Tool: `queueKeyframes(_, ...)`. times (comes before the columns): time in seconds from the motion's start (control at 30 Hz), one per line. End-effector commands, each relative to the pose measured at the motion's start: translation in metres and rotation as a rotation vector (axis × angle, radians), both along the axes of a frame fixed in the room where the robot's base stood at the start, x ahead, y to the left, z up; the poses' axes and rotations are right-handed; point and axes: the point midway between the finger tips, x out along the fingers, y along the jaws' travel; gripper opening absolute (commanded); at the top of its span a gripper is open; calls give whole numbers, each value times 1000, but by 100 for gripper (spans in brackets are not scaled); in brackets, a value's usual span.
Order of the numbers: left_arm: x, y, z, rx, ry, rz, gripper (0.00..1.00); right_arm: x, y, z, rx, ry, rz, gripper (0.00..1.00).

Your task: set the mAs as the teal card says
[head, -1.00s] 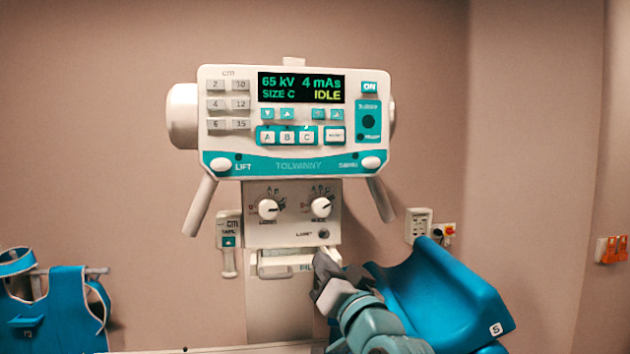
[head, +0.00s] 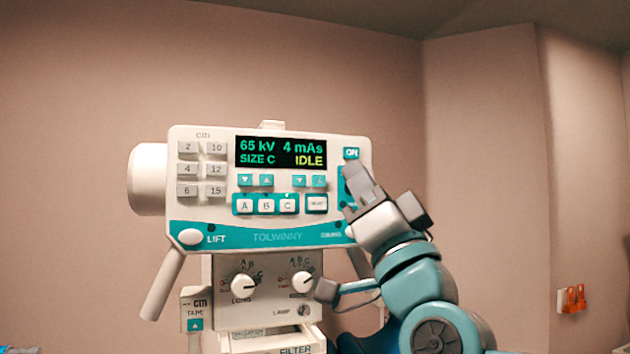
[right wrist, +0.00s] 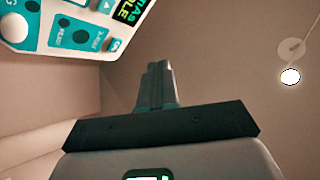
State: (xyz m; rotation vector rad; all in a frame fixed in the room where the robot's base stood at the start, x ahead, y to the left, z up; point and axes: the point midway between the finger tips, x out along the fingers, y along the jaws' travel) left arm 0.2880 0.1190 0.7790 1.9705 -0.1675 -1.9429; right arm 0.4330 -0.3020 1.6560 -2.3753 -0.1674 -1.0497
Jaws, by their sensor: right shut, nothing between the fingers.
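The X-ray control panel (head: 270,238) faces me in the head view. Its display (head: 281,152) reads 65 kV, 4 mAs, SIZE C and IDLE. Two teal arrow buttons (head: 309,181) sit under the mAs reading, and two more (head: 256,180) under the kV reading. My right gripper (head: 352,178) is shut and empty, in front of the panel's right side, covering part of the teal exposure area. The right wrist view shows the closed fingers (right wrist: 155,75) and a corner of the panel (right wrist: 70,28) at upper left. No teal card can be made out. My left gripper is not in view.
Below the display are buttons A, B and C (head: 265,204). Number buttons (head: 201,168) line the panel's left side. Two knobs (head: 243,284) are on the column below. Orange holders (head: 571,298) hang on the right wall. The space right of the panel is open.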

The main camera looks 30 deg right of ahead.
Motion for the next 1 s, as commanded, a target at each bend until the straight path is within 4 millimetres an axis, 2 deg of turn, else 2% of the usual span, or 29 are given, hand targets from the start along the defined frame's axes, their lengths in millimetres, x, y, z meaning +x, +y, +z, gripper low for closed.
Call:
queueKeyframes(0.23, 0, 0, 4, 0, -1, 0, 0, 10, 0, 1, -1, 4, 0, 0)
queueKeyframes(0.6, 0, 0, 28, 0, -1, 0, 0, 65, -10, 2, -3, 6, 2, 0)
queueKeyframes(0.7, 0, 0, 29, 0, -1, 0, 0, 77, -12, 0, -1, 5, 3, 0)
queueKeyframes(1.0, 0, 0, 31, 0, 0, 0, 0, 92, -16, -1, -1, 4, 4, 0)
